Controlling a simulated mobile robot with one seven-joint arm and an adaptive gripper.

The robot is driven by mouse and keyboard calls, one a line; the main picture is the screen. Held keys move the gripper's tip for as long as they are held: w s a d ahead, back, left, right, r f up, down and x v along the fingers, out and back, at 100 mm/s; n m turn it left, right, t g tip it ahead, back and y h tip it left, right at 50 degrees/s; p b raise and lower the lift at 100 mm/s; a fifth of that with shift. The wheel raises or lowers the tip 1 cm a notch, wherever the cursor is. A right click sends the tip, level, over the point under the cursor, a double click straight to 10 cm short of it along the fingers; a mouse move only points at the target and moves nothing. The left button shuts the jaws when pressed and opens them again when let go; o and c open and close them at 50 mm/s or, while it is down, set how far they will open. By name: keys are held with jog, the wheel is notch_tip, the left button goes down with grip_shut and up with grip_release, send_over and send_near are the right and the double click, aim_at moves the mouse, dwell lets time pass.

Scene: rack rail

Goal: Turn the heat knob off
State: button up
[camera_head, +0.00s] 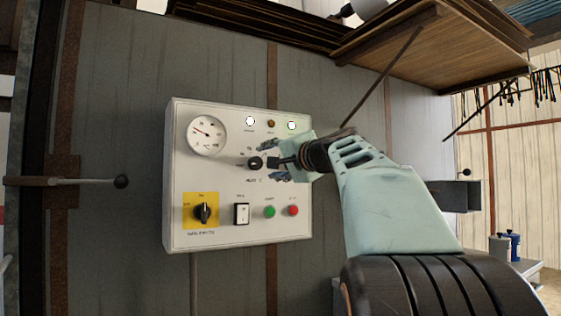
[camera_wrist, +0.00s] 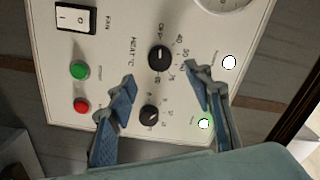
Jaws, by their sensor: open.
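The heat knob (camera_head: 255,163) is a round black knob in the middle of a white control panel (camera_head: 180,232). In the wrist view the heat knob (camera_wrist: 160,57) is beside the "HEAT °C" print, with "OFF" and numbers around it. Its pointer setting is too small to read surely. My gripper (camera_head: 272,161) is open in front of the panel, just right of the heat knob. In the wrist view my gripper (camera_wrist: 159,74) has its blue fingers apart, with the heat knob just beyond their tips. A second black knob (camera_wrist: 149,116) shows between the fingers.
The panel also carries a dial gauge (camera_head: 207,134), a main switch on yellow (camera_head: 202,211), a fan rocker (camera_head: 241,213), a green button (camera_head: 270,211) and a red button (camera_head: 293,210). A lever handle (camera_head: 92,182) sticks out at left. Boards (camera_head: 430,50) overhang at upper right.

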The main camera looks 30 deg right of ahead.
jog(key=s, duration=0.5)
jog(key=shift+d, duration=0.1)
dwell(0.3)
